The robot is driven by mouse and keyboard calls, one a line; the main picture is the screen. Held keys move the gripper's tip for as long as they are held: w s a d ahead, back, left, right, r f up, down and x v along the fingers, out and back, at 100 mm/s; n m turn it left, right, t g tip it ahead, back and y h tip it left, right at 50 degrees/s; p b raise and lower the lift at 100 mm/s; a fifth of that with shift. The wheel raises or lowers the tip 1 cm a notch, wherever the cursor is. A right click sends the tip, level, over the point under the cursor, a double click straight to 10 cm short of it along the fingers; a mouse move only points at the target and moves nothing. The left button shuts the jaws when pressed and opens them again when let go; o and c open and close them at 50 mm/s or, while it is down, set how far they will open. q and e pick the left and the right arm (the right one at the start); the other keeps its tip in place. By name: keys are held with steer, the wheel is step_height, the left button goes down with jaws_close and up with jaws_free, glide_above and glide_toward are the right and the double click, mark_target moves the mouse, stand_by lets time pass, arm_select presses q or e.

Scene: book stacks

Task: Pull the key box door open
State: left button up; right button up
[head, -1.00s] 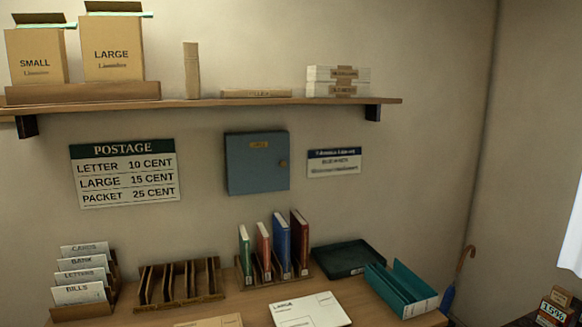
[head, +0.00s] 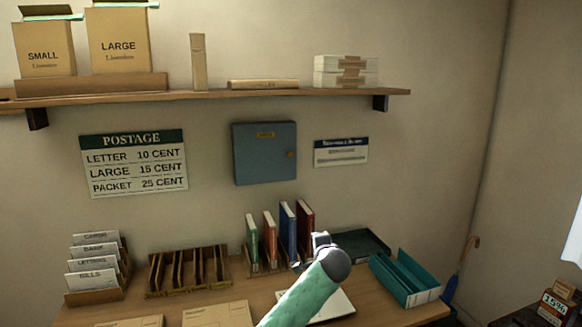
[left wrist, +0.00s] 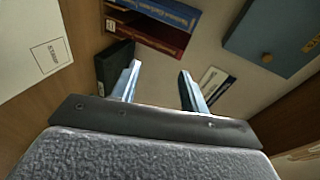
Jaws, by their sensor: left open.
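The key box (head: 262,155) is a blue-grey wall cabinet under the shelf, with its door closed flat. A small brass knob (head: 291,154) sits at the door's right edge. The box also shows, turned, at the upper right of the left wrist view (left wrist: 262,28), with its knob (left wrist: 266,58). My left gripper (head: 318,240) is in front of the books, below and right of the box and apart from it. In the left wrist view its two fingers (left wrist: 157,75) are spread, with nothing between them. My right gripper is out of view.
A wooden shelf (head: 220,96) with cartons runs above the box. Upright books (head: 288,232), a dark tray (head: 362,241) and a teal holder (head: 405,278) stand on the desk below. The wall around the box is clear, between the postage sign (head: 134,163) and a small notice (head: 341,152).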

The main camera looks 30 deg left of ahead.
arm_select(q)
steer(key=w+a+r+m+t+y, duration=0.2)
steer(key=w+a+r+m+y, duration=0.3)
steer(key=w+a+r+m, duration=0.5)
steer(key=m+t+y+p, duration=0.1)
steer(key=m+t+y, duration=0.15)
steer(key=m, duration=0.45)
glide_toward(290, 156)
steer(key=w, duration=0.1)
steer(key=shift+g, duration=0.45)
steer(key=p+x, duration=0.1)
steer(key=x, duration=0.4)
steer(key=p+x, duration=0.1)
steer(key=x, duration=0.1)
steer(key=shift+a+r+p, duration=0.25)
steer(key=shift+r+p, duration=0.05)
steer(key=shift+r, duration=0.25)
steer(key=shift+w+a, duration=0.2)
steer(key=shift+a, duration=0.1)
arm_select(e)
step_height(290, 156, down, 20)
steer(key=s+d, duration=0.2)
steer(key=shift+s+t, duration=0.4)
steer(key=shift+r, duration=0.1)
arm_select(q)
jaws_close()
